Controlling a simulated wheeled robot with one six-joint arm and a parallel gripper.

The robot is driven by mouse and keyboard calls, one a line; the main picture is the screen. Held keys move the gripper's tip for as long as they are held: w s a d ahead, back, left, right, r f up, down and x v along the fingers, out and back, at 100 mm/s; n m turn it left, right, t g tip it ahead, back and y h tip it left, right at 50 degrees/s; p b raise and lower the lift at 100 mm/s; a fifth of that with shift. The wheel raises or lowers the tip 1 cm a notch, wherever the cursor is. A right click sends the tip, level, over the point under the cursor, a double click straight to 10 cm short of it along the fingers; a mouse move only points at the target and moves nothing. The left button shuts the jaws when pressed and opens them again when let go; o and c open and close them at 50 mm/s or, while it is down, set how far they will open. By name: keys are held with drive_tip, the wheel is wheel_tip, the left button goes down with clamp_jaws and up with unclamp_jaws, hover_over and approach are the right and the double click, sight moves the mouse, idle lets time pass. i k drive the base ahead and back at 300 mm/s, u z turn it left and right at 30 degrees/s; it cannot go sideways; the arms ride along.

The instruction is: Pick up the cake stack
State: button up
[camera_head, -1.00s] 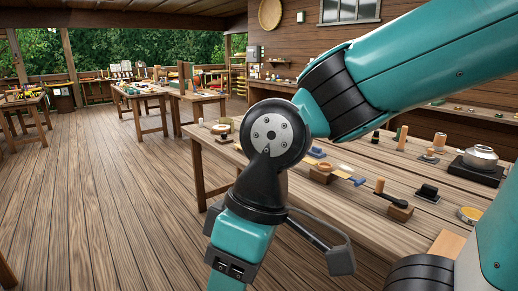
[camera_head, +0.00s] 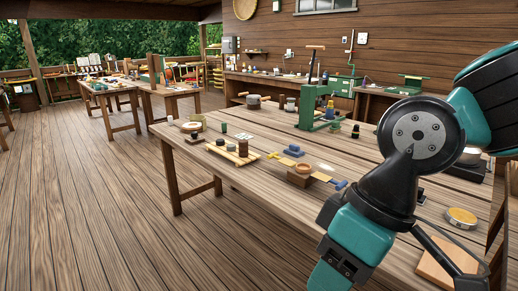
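I cannot pick out the cake stack for certain. A dark linkage, apparently part of my gripper, shows at the lower right. The fingertips are not clearly seen, so I cannot tell whether they are apart. Nothing held is visible.
My arm hides part of the bench. The wooden floor (camera_head: 90,220) at left is open. Other tables stand behind.

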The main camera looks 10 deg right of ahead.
sight(244, 153)
drive_tip(key=u, duration=0.6)
drive_tip(key=i, duration=0.95)
drive_tip(key=u, duration=0.5)
drive_tip(key=i, duration=0.8)
drive_tip(key=z, duration=0.7)
drive_tip(key=i, duration=0.7)
drive_tip(key=z, duration=0.85)
drive_tip(key=i, duration=0.3)
drive_tip(key=z, duration=0.35)
